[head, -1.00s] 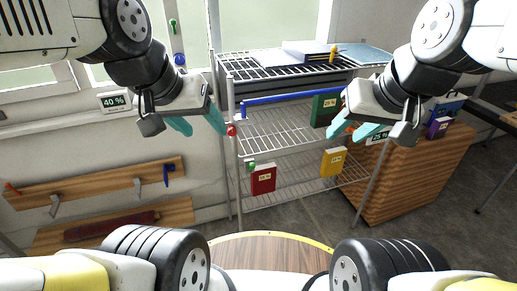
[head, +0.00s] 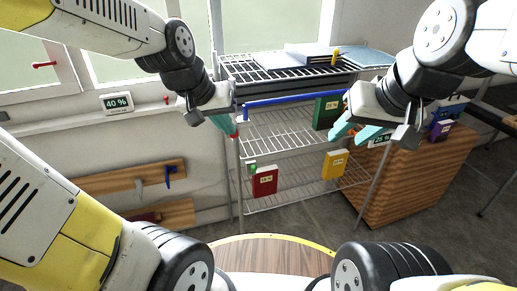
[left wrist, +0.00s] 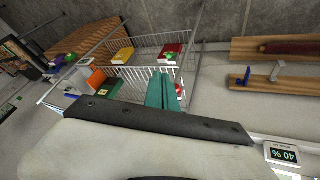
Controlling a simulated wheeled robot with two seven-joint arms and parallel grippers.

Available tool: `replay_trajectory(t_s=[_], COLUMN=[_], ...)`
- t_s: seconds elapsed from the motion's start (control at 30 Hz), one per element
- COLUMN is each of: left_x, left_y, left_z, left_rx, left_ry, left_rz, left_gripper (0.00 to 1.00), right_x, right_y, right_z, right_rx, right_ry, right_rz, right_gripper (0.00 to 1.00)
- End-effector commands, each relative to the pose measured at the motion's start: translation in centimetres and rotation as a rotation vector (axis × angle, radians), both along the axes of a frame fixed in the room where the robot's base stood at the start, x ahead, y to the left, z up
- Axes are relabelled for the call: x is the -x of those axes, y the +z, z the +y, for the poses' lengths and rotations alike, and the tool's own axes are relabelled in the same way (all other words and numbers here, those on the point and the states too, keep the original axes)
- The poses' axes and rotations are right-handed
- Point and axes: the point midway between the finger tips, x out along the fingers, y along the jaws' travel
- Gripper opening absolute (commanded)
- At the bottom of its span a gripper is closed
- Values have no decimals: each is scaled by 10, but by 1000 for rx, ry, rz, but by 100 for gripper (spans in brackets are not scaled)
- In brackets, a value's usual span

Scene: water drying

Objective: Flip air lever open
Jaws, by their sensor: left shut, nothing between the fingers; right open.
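My left gripper (head: 224,124) is shut and empty, its teal fingertips beside the rack's left front post. A small red part (head: 234,134) lies right at these fingertips; whether they touch it I cannot tell. It also shows beside the closed fingers in the left wrist view (left wrist: 179,90). A blue bar (head: 292,97) runs across the rack's front just right of the gripper. A red handle (head: 44,65) sits on the window frame at far left. Which part is the air lever I cannot tell. My right gripper (head: 356,131) is open and empty before the rack's right side.
The wire rack (head: 292,134) holds a red box (head: 265,181), a yellow box (head: 335,164) and a green box (head: 326,111). A wooden cabinet (head: 410,175) stands right of it. A 40 % display (head: 118,103) is on the left sill. Hooked wooden rails line the left wall.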

Motion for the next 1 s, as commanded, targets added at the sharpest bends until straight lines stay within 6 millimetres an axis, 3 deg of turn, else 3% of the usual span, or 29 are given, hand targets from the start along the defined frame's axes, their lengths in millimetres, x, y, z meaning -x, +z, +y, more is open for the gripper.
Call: replay_trajectory(t_s=[0.2, 0.6, 0.8, 1.0], left_x=[-50, -117, -137, -144], left_y=[-53, -147, -171, -178], left_z=[-21, -46, -51, -52], left_rx=[-41, -233, -318, -351], left_ry=[-5, -25, -48, -58], left_rz=[35, -10, -58, -80], left_gripper=[0, 0, 0, 0], right_x=[0, 0, 0, 0], right_y=[0, 0, 0, 0], right_z=[0, 0, 0, 0], right_rx=[0, 0, 0, 0], right_ry=[0, 0, 0, 0], right_rz=[0, 0, 0, 0], right_gripper=[42, 42, 42, 42])
